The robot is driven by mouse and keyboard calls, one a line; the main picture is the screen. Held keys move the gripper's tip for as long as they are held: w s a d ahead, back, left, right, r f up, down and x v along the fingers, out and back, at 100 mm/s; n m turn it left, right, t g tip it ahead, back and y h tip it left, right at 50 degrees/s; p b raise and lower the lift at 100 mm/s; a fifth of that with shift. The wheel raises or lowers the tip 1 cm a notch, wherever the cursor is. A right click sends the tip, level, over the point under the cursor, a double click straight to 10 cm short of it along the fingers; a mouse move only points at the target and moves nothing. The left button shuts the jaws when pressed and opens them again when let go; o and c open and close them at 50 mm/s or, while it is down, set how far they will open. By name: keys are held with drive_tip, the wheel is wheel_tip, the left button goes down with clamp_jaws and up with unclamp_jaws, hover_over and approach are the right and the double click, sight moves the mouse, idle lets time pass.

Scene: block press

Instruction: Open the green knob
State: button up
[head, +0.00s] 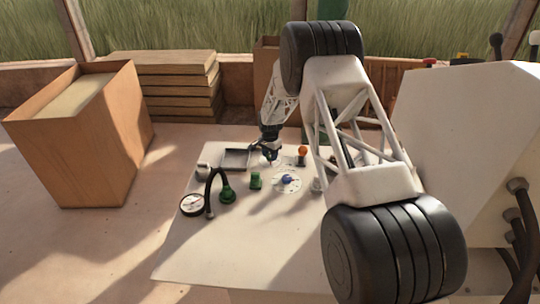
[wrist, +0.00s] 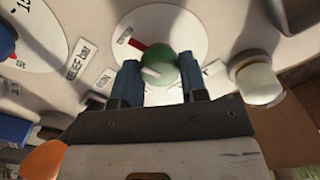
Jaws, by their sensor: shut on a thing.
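In the head view my gripper (head: 269,156) is down at the far part of the white panel (head: 225,250). It largely hides the green knob there.
A blue knob (head: 287,180) on its own dial is close by, with an orange ball (head: 303,150) behind it. A white cap (wrist: 258,82) stands right of the green knob in the wrist view. A gauge (head: 192,205) and black hose (head: 209,190) are at the panel's left.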

drive_tip(key=o, duration=0.9)
drive_tip(key=shift+r, duration=0.15)
drive_tip(key=shift+r, duration=3.8)
drive_tip(key=shift+r, duration=0.1)
